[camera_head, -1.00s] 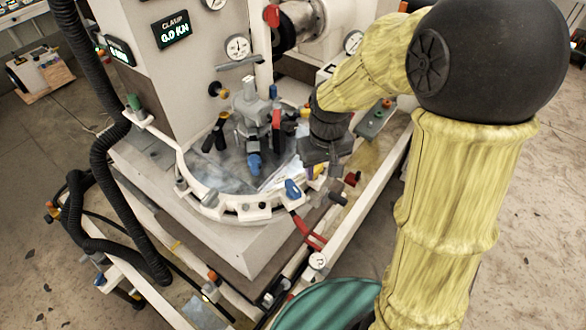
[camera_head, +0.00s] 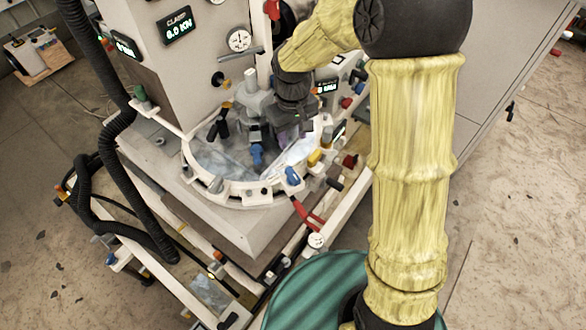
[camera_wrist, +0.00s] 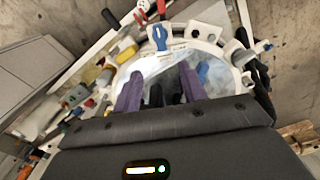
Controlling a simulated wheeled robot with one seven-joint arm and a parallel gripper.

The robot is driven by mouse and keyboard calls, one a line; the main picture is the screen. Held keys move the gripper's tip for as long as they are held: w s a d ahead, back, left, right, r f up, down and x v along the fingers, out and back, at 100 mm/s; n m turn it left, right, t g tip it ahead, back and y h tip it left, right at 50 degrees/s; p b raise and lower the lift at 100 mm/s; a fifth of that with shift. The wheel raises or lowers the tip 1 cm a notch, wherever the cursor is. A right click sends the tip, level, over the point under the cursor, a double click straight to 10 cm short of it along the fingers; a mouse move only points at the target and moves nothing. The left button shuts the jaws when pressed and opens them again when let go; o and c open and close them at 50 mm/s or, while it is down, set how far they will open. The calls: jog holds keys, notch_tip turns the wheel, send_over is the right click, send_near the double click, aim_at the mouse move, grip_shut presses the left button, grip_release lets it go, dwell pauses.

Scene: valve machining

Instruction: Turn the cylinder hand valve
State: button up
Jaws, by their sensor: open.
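A grey metal valve assembly (camera_head: 252,100) stands inside the round white ring of the fixture, with a blue-tipped part (camera_head: 257,155) low at its front and a black handle (camera_head: 221,123) at its left. I cannot tell for sure which part is the cylinder hand valve. My gripper (camera_head: 288,134) is at the right side of this assembly, pointing down over the ring, and hides part of it. In the wrist view my gripper (camera_wrist: 158,86) shows two purple-grey fingers spread apart, with dark parts between or behind them. Contact cannot be told.
The white ring rim (camera_head: 237,189) carries a blue lever (camera_head: 292,176) and a red-handled clamp (camera_head: 306,213) at its front. A black hose (camera_head: 93,75) hangs at the left. Open floor lies on the right.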

aim_at(293, 173)
notch_tip(293, 173, down, 16)
jog(key=p, duration=0.3)
jog(key=shift+r+p, duration=0.15)
jog(key=shift+p, duration=0.25)
grip_shut()
